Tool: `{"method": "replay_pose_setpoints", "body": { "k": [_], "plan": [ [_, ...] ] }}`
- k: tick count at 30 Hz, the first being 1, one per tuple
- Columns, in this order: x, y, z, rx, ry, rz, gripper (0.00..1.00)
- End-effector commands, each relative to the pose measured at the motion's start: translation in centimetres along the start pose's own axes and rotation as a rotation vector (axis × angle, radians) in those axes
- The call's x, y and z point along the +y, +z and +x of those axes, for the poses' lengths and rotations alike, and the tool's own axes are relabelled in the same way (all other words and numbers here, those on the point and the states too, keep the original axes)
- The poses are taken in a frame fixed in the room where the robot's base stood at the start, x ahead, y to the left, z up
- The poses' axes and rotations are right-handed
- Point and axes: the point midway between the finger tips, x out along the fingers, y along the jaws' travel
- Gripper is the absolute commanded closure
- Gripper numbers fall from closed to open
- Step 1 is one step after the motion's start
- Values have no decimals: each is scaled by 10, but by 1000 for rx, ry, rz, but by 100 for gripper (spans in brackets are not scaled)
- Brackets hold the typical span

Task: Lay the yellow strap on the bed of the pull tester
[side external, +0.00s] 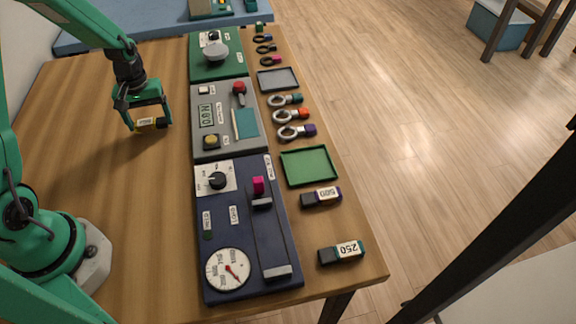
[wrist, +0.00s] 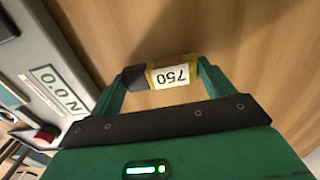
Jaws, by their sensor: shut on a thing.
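The yellow strap (side external: 146,122) is a short block with a white 750 label and a dark end. My gripper (side external: 150,124) is shut on it, a finger at each end, over the bare wood left of the panels. The wrist view shows the strap (wrist: 172,75) between the fingertips of my gripper (wrist: 162,76), the label upside down. No readable label marks the pull tester. A navy panel (side external: 222,278) has a dial, a knob and a long track with grey end blocks. A grey panel (side external: 205,97) has a newton display, a red-knobbed lever and a teal pad.
A green panel (side external: 232,69) stands behind the grey one. To the right lie a green tray (side external: 310,167), a grey tray (side external: 278,79), several ring-ended pieces (side external: 290,115), and blocks marked 500 (side external: 321,197) and 250 (side external: 341,252). The wooden table (side external: 80,130) is clear on the left.

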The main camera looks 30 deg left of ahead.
Motion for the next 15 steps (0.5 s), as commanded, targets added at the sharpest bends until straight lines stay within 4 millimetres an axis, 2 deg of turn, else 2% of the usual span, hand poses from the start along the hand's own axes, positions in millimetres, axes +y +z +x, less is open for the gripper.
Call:
{"method": "replay_pose_setpoints", "body": {
  "k": [4,15],
  "plan": [
    [0,0,10,-1,0,0,42],
    [0,0,12,-1,0,0,42]
  ]
}}
